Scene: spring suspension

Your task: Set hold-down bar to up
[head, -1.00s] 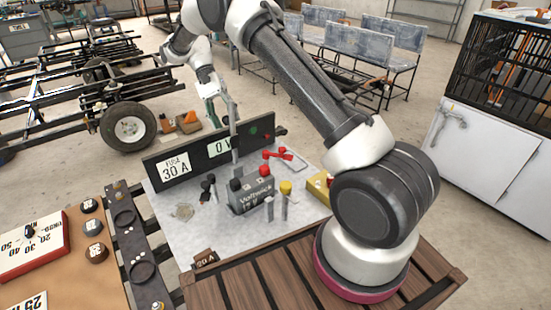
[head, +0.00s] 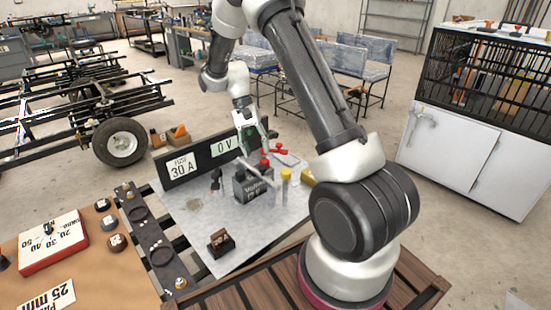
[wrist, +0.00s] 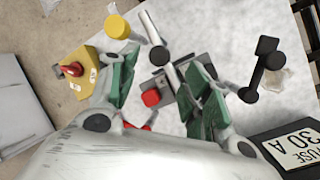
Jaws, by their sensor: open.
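A dark grey battery (head: 250,188) stands on the pale bench plate, with a red terminal cap (wrist: 150,98) on top. A slanted light grey bar (head: 262,174), which looks like the hold-down bar, lies over the battery in the head view. In the wrist view, grey cylindrical pieces (wrist: 172,75) show between and just beyond the fingers; which one is the bar is hard to tell. A yellow-capped post (head: 286,180) stands right of the battery. My gripper (wrist: 165,60) is open above the battery, its green pads on either side of the grey pieces. It also shows in the head view (head: 255,148).
A dark panel (head: 170,168) with fuse and voltage signs stands behind the battery. A black clamp (wrist: 265,68), a red clamp (head: 275,151) and a yellow box with a red knob (wrist: 78,70) surround it. A brown fuse block (head: 220,243) stands on the clear front plate.

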